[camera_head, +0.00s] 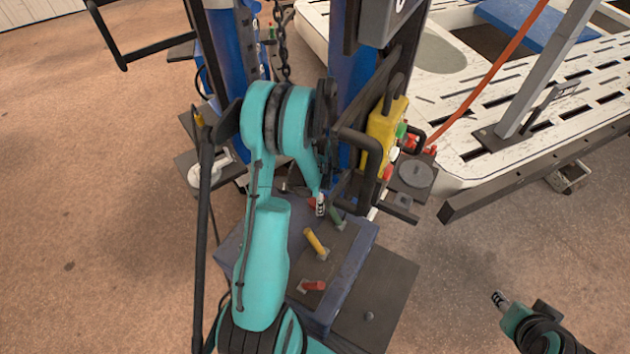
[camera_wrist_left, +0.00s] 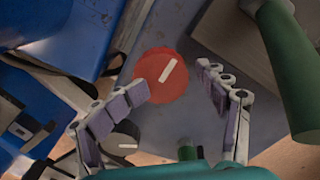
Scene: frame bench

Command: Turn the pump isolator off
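A round red knob (camera_wrist_left: 160,75) with a slanted white bar on its face shows in the left wrist view, on a blue-grey surface. No label for the pump isolator is readable. My left gripper (camera_wrist_left: 174,82) is open, its fingers on either side of the knob; I cannot tell whether they touch it. In the head view, my left gripper (camera_head: 320,205) is over the far end of the bench box, and a small red patch shows beside it. My right gripper (camera_head: 500,299) is at the lower right, away from the bench; its opening is unclear.
A green handle (camera_wrist_left: 287,70) stands close right of the left fingers. A dark knob (camera_wrist_left: 121,142) lies below left. Yellow (camera_head: 315,241) and red (camera_head: 313,286) levers stand on the box. A yellow control box (camera_head: 381,135) hangs nearby.

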